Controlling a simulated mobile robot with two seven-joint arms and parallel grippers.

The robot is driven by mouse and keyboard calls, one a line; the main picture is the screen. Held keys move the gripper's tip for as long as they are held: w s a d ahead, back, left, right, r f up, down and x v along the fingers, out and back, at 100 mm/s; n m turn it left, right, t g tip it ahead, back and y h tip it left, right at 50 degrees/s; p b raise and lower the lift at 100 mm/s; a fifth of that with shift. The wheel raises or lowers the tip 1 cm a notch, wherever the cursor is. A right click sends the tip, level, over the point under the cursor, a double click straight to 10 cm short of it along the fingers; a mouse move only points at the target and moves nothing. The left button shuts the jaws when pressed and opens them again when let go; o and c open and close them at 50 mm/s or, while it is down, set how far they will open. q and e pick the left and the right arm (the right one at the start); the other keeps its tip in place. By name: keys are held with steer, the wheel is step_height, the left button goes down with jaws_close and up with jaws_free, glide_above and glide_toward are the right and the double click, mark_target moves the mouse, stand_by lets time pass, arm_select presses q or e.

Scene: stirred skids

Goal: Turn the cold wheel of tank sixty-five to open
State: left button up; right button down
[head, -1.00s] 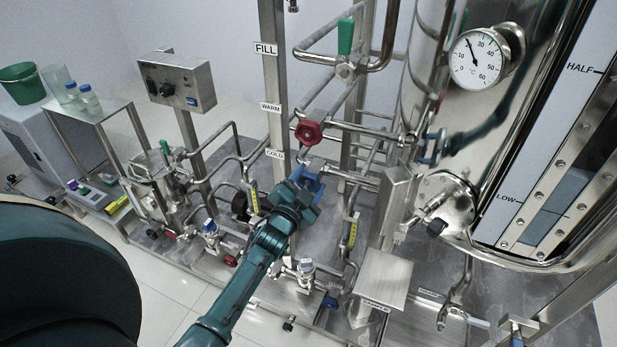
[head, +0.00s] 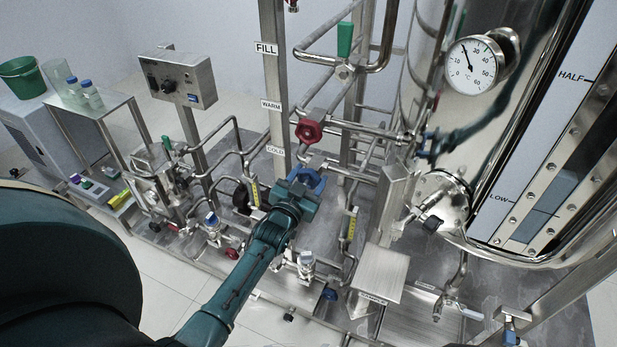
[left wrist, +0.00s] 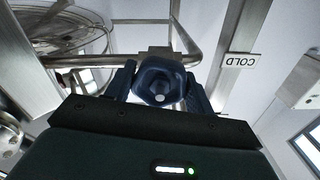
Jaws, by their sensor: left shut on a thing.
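The blue cold wheel (head: 314,179) sits on a pipe at the right of the COLD label (head: 276,149), below the red wheel (head: 308,131). My left gripper (head: 302,187) is shut on the blue wheel. In the left wrist view the blue wheel (left wrist: 160,82) lies between the two fingers of my left gripper (left wrist: 158,92), and the COLD label (left wrist: 240,60) shows upside down. In the head view the gripper hides part of the wheel. My right gripper is not in view.
The WARM label (head: 271,105) and FILL label (head: 266,48) are on the same post. A steel tank with a dial (head: 474,65) stands at the right. A control box (head: 178,78) and crowded pipework are at the left. Bare floor shows at the lower left.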

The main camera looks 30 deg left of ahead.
arm_select(q)
steer(key=o, duration=1)
steer(key=shift+c, duration=0.2)
steer(key=shift+s, duration=0.1)
steer(key=s+p, duration=0.1)
steer(key=s, duration=1.2)
steer(key=shift+d+p, duration=0.3)
steer(key=shift+d, duration=0.1)
